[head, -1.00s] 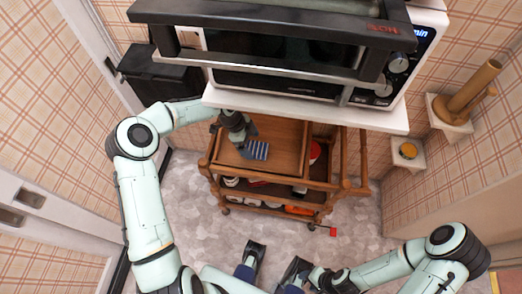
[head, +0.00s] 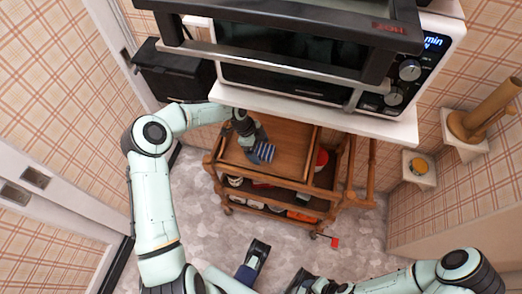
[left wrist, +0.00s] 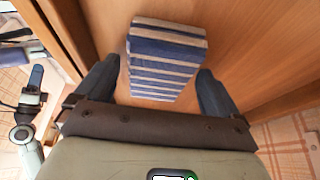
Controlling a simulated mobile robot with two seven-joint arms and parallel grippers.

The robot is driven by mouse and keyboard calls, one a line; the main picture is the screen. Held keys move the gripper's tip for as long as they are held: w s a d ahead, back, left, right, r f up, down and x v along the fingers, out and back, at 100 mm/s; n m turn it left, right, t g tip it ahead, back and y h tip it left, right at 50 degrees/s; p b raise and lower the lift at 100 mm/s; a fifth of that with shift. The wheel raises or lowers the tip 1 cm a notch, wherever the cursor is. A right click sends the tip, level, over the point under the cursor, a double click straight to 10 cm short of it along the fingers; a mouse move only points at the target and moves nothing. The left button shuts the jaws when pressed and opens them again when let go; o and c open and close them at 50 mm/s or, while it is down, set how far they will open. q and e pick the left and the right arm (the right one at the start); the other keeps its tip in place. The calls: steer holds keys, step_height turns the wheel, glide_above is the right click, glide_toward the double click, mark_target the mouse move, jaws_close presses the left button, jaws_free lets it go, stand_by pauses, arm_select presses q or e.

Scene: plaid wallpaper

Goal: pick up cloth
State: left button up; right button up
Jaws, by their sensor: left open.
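The cloth (head: 264,152) is folded, with blue and white stripes, and lies on the top of the wooden cart (head: 292,146). In the left wrist view the cloth (left wrist: 165,62) lies on the wood between and just ahead of the two fingers. My left gripper (head: 256,143) reaches down over the cart top at the cloth. It is open, with one finger on each side of the cloth in the left wrist view (left wrist: 158,88). Whether the fingers touch it I cannot tell. My right arm is at the lower right; its gripper (head: 302,283) is partly in view and its jaws are unclear.
A white shelf (head: 330,117) with a microwave (head: 400,75) overhangs the back of the cart. The cart's lower shelves hold several items. A black box (head: 172,75) is at the left wall. Wall shelves (head: 420,170) are at right.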

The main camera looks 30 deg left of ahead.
arm_select(q)
steer(key=shift+f, duration=0.15)
arm_select(e)
steer(key=shift+f, duration=0.1)
arm_select(q)
steer(key=c, duration=1)
steer(key=shift+c, duration=0.2)
